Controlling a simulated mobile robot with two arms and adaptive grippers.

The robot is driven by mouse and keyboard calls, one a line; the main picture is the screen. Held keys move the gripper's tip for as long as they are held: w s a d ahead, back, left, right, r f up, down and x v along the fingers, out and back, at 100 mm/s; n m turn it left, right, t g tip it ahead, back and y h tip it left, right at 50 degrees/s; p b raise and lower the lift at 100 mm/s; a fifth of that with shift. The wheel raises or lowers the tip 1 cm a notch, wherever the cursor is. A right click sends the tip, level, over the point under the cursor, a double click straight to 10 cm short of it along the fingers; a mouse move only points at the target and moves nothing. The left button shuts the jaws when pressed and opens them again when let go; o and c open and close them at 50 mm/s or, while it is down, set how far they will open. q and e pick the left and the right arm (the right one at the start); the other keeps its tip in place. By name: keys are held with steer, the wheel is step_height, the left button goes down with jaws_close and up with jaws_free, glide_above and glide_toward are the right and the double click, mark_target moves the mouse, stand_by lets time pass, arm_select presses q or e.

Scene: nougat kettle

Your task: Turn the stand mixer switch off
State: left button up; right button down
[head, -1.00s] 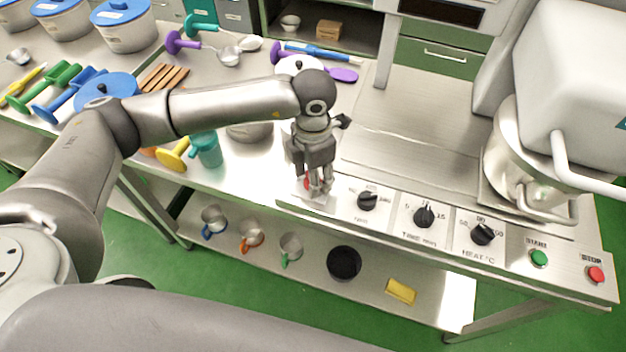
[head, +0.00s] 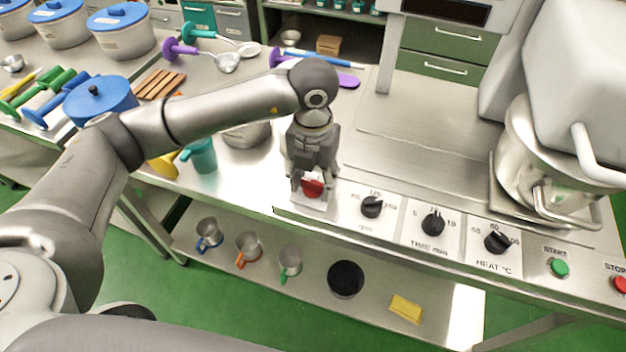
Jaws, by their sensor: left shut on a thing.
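The stand mixer is the large grey-white machine (head: 565,90) at the right, with a steel bowl (head: 520,165) under its head. A sloping control panel (head: 395,232) runs along the front of the worktop. A red switch (head: 313,188) sits at the panel's left end; its label is not readable. My left gripper (head: 308,186) points down over that end of the panel and is shut on the red switch, whose front shows between and beside the fingers. The fingers hide part of the switch. My right gripper is not in view.
Black dials (head: 433,224), a green start button (head: 559,267) and a red stop button (head: 620,284) line the panel to the right. A teal jug (head: 203,156) and a steel pot (head: 248,134) stand left of the gripper.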

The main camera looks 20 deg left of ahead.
mark_target(313, 181)
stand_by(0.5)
arm_select(q)
steer(key=o, duration=1)
steer(key=shift+r, duration=0.1)
step_height(313, 181, up, 12)
steer(key=shift+f, duration=0.1)
